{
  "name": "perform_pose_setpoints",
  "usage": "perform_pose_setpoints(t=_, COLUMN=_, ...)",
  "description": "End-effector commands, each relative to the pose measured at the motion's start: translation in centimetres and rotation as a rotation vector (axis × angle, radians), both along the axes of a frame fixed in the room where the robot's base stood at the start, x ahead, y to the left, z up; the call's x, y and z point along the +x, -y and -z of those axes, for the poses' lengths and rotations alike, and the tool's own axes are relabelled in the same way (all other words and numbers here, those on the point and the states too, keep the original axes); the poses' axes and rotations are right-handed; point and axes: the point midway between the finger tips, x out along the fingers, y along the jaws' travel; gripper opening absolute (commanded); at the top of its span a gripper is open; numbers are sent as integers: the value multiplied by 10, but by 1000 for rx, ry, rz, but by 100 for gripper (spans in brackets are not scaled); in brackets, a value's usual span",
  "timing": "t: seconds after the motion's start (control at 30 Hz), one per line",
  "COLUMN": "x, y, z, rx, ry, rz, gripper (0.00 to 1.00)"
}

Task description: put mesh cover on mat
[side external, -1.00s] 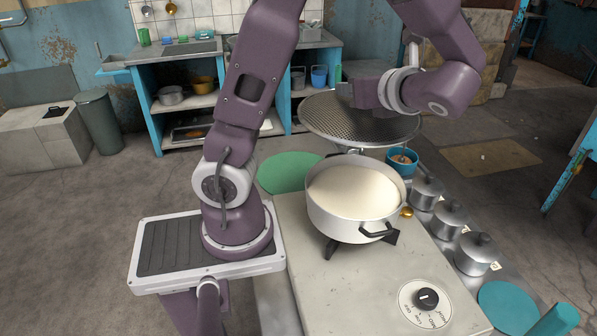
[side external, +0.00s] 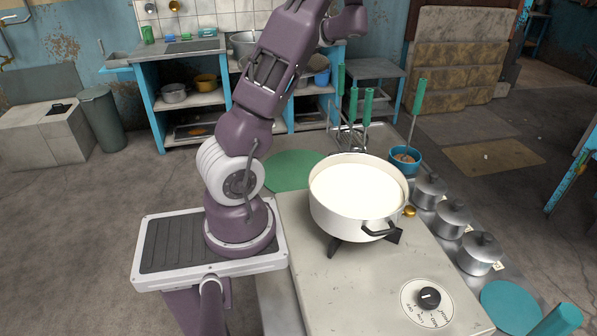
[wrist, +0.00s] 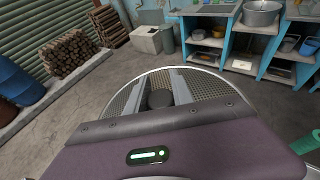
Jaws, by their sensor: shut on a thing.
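The mesh cover (wrist: 210,86) is a round perforated disc with a pale rim, seen under my gripper (wrist: 159,92) in the wrist view. My gripper is shut on its dark knob (wrist: 160,99). The cover is held in the air, with the floor showing beyond its rim. Neither my gripper nor the cover shows in the side view now. A green round mat (side external: 290,170) lies left of and behind the white pot (side external: 330,215). A teal round mat (side external: 510,304) lies at the front right. I cannot tell which mat the task names.
The pot of white liquid stands on the stove (side external: 335,275). Green-handled utensils (side external: 367,105) stand upright in a rack behind it. A blue bowl (side external: 404,160) and several lidded metal canisters (side external: 452,217) line the right side. Open floor lies around.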

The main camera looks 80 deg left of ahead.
Motion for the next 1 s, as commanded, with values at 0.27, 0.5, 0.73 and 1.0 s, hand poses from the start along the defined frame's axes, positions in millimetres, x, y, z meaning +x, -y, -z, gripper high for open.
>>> perform_pose_setpoints(t=0.27, x=2, y=3, z=67, rx=-8, ry=-10, rz=5, gripper=0)
perform_pose_setpoints(t=0.5, x=1, y=3, z=156, rx=-9, ry=-13, rz=5, gripper=0)
perform_pose_setpoints(t=0.73, x=2, y=3, z=226, rx=-5, ry=-6, rz=5, gripper=0)
perform_pose_setpoints(t=1.0, x=2, y=3, z=286, rx=-6, ry=-4, rz=5, gripper=0)
